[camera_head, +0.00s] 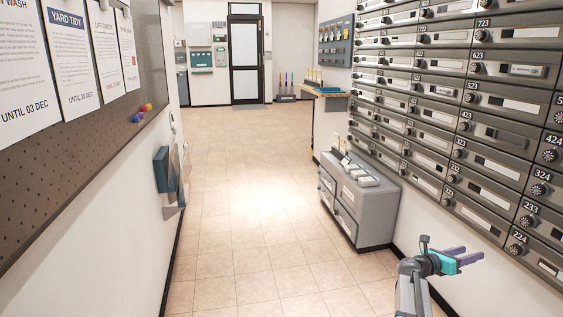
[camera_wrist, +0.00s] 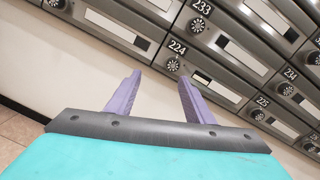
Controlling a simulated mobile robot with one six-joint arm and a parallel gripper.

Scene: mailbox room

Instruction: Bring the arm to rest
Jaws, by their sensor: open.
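My gripper (camera_head: 468,255) is at the lower right in the head view, stretched out toward the lower rows of the mailbox wall. In the wrist view its two purple fingers (camera_wrist: 158,97) stand apart with nothing between them. The mailboxes (camera_wrist: 228,62) lie beyond the fingertips, with the box marked 224 (camera_wrist: 197,80) closest to the right finger. I cannot tell the exact gap between the fingertips and the mailbox fronts.
The mailbox wall (camera_head: 492,156) fills the right side. A grey cabinet (camera_head: 345,215) stands on the floor below it. A notice board (camera_head: 95,115) and a blue wall holder (camera_head: 168,170) are on the left wall. The tiled floor (camera_head: 235,190) is clear toward the far door (camera_head: 246,62).

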